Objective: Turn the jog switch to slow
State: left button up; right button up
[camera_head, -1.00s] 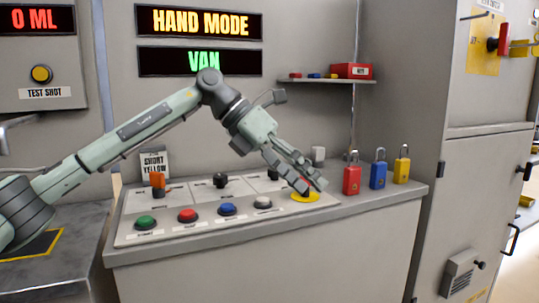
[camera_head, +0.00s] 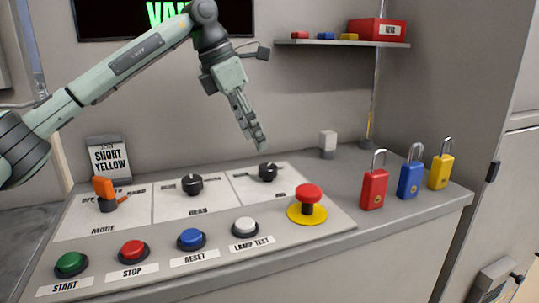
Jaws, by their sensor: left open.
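The control panel (camera_head: 140,205) on the counter carries three rotary switches. The right black knob (camera_head: 267,173) sits at the panel's back right; its labels are too small to read, so I cannot confirm it is the jog switch. The middle black knob (camera_head: 192,187) has a label below it that I cannot read surely. The left switch, with an orange handle (camera_head: 104,190), is labelled MODE. My left gripper (camera_head: 256,142) points down, open and empty, just above and behind the right knob in the picture, apart from it. My right gripper is out of view.
Green (camera_head: 71,263), red (camera_head: 133,251), blue (camera_head: 191,238) and white (camera_head: 245,227) buttons line the front. A red mushroom button (camera_head: 309,194) stands on a yellow base. Red (camera_head: 374,187), blue (camera_head: 410,179) and yellow (camera_head: 441,171) padlocks stand right. A shelf (camera_head: 340,44) hangs above.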

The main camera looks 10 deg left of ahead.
aim_at(267, 166)
pick_arm(q)
jog(key=x, duration=0.7)
jog(key=shift+s+d+p, duration=0.15)
jog(key=shift+s+p, duration=0.05)
jog(key=shift+p, duration=0.1)
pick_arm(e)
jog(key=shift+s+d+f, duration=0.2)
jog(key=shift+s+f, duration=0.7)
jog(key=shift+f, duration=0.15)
pick_arm(q)
jog(key=c, duration=1.2)
